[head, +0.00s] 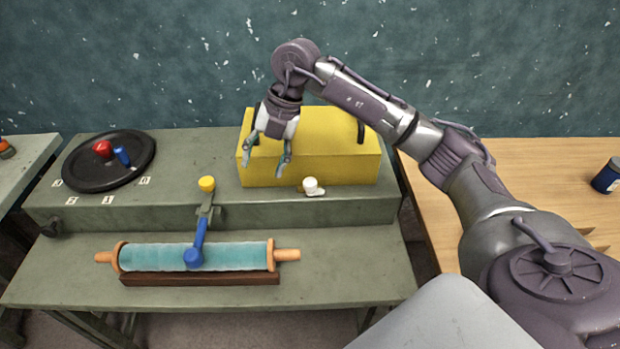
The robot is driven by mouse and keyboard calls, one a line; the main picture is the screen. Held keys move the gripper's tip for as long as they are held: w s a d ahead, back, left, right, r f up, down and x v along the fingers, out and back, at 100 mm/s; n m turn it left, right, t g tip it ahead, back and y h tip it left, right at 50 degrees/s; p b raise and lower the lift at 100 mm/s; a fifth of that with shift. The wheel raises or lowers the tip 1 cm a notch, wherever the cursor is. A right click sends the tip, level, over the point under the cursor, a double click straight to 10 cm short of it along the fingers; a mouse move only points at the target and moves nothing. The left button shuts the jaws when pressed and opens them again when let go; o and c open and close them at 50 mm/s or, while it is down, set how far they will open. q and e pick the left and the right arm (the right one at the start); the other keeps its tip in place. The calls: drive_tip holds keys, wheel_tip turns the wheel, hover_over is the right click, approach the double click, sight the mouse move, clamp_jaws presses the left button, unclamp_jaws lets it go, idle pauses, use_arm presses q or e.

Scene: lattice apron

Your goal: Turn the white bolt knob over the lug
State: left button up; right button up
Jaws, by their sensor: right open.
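The white bolt knob (311,184) sits low at the front of the yellow box (340,160), right of its middle. A small pale piece shows just under and beside the knob; I cannot tell whether it is the lug or how the knob lies to it. My right gripper (265,171) points down in front of the left part of the yellow box, to the left of the knob and apart from it. Its fingers are spread with nothing between them. My left gripper is not in view.
On the lower bench level, a teal roller (220,255) with wooden handles lies at a dark wooden bar (200,279). A blue lever with a yellow knob (207,184) stands over it. A black disc (90,173) with red and blue knobs is at left. A blue can (607,176) stands far right.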

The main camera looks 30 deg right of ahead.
sight(310, 181)
drive_tip(key=d+r+m+h, duration=0.3)
drive_tip(key=d+h, duration=0.1)
drive_tip(key=d, duration=0.7)
drive_tip(key=shift+g, duration=0.4)
drive_tip(key=f, duration=0.9)
drive_tip(key=s+f+p, duration=0.1)
drive_tip(key=f, duration=0.3)
drive_tip(key=shift+a+f, duration=0.25)
drive_tip(key=shift+f, duration=0.05)
drive_tip(key=shift+w, duration=0.1)
clamp_jaws()
